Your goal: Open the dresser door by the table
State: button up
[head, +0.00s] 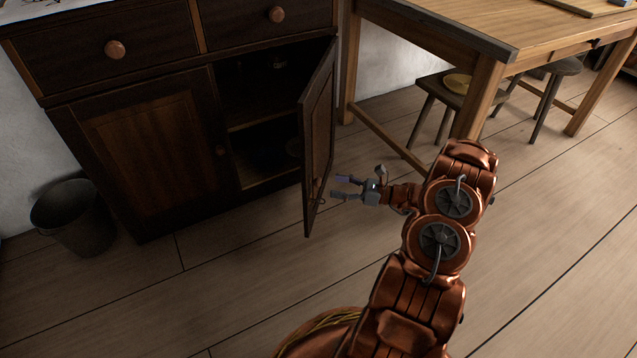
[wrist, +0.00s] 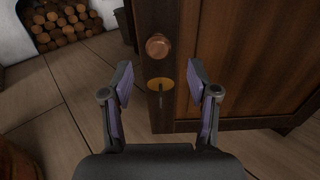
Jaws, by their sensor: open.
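The dresser (head: 125,70) is dark wood, at the left of the head view. Its right-hand door (head: 318,130), on the side by the table (head: 450,30), stands swung well out, showing the dark shelves inside. My gripper (head: 333,187) is on the right of this door, near its lower free edge, pointing at its outer face. In the wrist view the open fingers (wrist: 162,82) frame a round wooden knob (wrist: 158,46) and a brass keyhole plate (wrist: 160,86) with a key. The knob is beyond the fingertips, and nothing is held. I cannot tell whether a finger touches the door.
The left-hand dresser door (head: 150,145) is shut. A dark bucket (head: 75,217) stands left of the dresser. Stools (head: 440,100) stand under the table. A firewood niche (wrist: 62,25) shows in the wrist view. Floor (head: 230,285) in front of the dresser is clear.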

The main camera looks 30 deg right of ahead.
aim_at(318, 183)
jog(key=b+x, duration=0.1)
jog(key=x, duration=0.4)
jog(key=shift+a+f+b, duration=0.1)
jog(key=shift+a+b, duration=0.15)
jog(key=shift+b, duration=0.05)
jog(key=shift+x, duration=0.8)
grip_shut()
